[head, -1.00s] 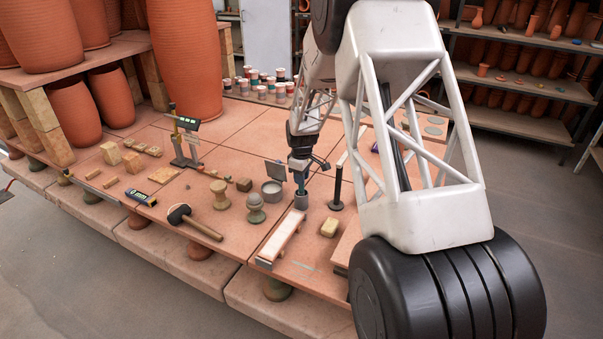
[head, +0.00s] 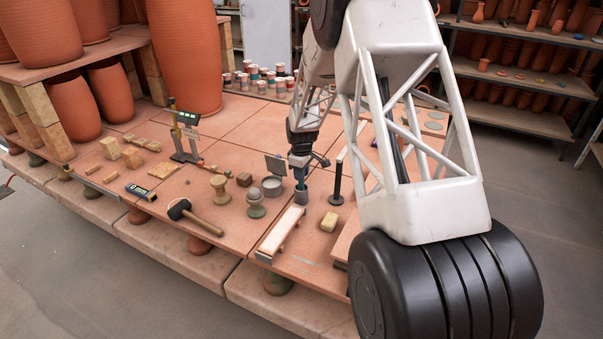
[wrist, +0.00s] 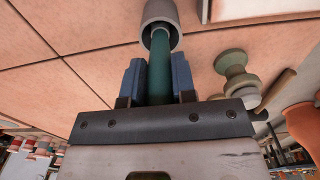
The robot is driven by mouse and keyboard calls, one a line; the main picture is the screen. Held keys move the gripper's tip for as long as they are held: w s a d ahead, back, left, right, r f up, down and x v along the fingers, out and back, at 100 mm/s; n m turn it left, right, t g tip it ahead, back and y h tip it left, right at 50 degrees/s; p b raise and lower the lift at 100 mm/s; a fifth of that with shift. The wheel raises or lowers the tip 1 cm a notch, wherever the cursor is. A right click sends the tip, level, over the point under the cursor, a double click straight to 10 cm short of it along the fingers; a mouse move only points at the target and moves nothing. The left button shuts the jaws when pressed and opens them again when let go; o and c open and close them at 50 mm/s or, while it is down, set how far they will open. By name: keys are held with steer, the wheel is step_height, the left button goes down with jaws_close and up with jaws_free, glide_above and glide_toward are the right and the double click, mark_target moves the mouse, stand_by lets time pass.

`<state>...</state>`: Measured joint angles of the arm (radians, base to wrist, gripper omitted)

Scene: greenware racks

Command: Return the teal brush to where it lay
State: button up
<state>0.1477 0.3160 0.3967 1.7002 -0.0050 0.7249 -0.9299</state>
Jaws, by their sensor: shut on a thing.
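My gripper (head: 300,172) points down over the table, right of the middle. In the wrist view my gripper (wrist: 158,78) has its two blue fingers shut on the teal brush (wrist: 159,65), at its sides. The far end of the brush goes into the mouth of a grey cup (wrist: 160,12); how deep it goes, and its tip, are hidden. In the head view the cup (head: 301,197) stands on the table right under my gripper, and the brush is too small to make out clearly.
A pale board on low feet (head: 281,232) lies in front of the cup. A mallet (head: 205,221) and turned stands are further left.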

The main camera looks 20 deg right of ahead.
steer(key=shift+f, duration=0.4)
steer(key=o, duration=1)
steer(key=shift+r, duration=0.1)
steer(key=shift+r, duration=3.8)
